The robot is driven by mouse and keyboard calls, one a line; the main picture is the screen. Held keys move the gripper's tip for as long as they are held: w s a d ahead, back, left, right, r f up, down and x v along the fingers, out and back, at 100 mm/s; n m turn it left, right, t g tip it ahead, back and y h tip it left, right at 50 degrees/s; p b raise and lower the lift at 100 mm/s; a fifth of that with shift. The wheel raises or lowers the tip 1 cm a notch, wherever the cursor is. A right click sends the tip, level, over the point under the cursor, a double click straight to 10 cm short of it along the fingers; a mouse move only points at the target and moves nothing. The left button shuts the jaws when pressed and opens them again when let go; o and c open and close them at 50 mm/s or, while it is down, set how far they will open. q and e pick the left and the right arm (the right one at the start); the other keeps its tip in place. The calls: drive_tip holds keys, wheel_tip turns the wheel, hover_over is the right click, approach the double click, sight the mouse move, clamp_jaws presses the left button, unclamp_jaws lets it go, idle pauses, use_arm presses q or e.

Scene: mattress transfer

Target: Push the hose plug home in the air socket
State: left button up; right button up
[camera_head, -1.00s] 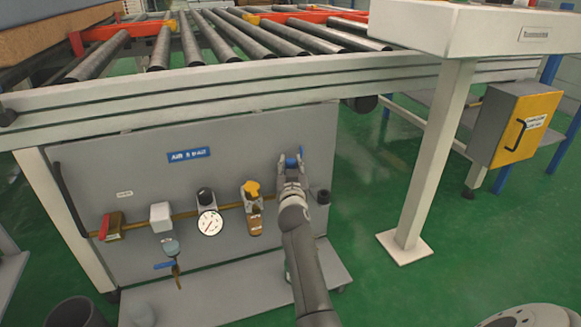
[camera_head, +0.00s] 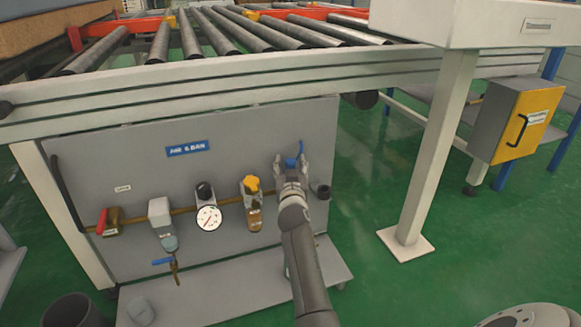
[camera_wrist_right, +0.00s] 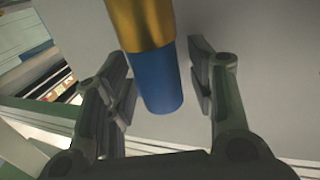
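My right gripper (camera_head: 291,163) is at the upper right of the grey air panel (camera_head: 130,150). Its two fingers stand apart on either side of a blue piece (camera_head: 291,162). In the right wrist view, a cylinder with a brass-coloured part (camera_wrist_right: 143,22) and a blue end (camera_wrist_right: 158,80) lies between the open fingers (camera_wrist_right: 162,88). A narrow gap shows between the blue end and the right finger. I cannot tell whether this is the hose plug or the socket, nor how deep any plug sits. My left gripper is not in view.
A brass pipe along the panel carries a red-handled valve (camera_head: 109,222), a gauge (camera_head: 209,218) and a yellow-topped fitting (camera_head: 251,185). The roller conveyor (camera_head: 230,80) overhangs the panel. A white post (camera_head: 432,165) stands to the right. A dark bin (camera_head: 75,312) is at lower left.

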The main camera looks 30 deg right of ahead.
drive_tip(key=shift+r, duration=0.2)
wheel_tip(320, 180, up, 10)
drive_tip(key=shift+f, duration=0.2)
idle(0.3)
idle(0.4)
